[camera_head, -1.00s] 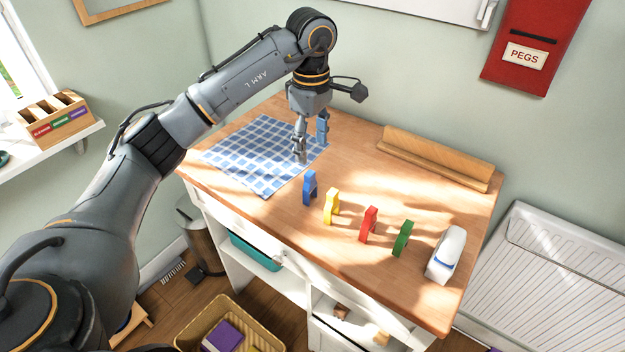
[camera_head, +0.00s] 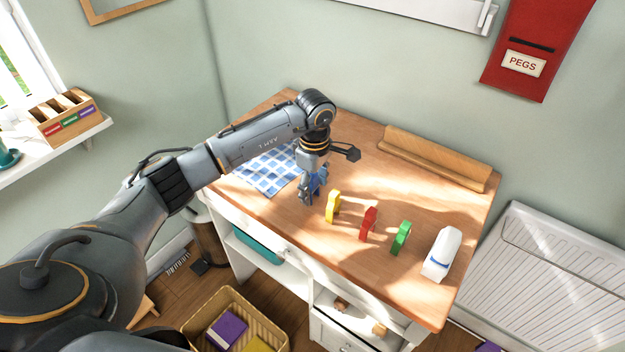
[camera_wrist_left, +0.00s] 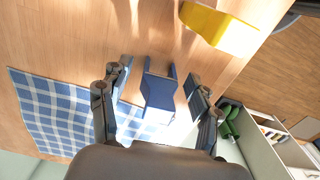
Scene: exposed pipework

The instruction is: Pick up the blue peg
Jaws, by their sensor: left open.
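The blue peg (camera_wrist_left: 159,92) stands on the wooden desk and shows between the two fingers of my left gripper (camera_wrist_left: 155,90) in the left wrist view. The fingers are apart, with a gap on each side of the peg. In the head view my left gripper (camera_head: 313,188) is low over the desk at the peg's place, and it hides most of the peg. My right gripper is in neither view.
A yellow peg (camera_head: 333,206) stands close to the right of my left gripper. A red peg (camera_head: 368,223), a green peg (camera_head: 401,238) and a white-and-blue object (camera_head: 442,253) follow along the desk (camera_head: 395,195). A checked cloth (camera_head: 262,172) lies left. A wooden rail (camera_head: 435,160) lies at the back.

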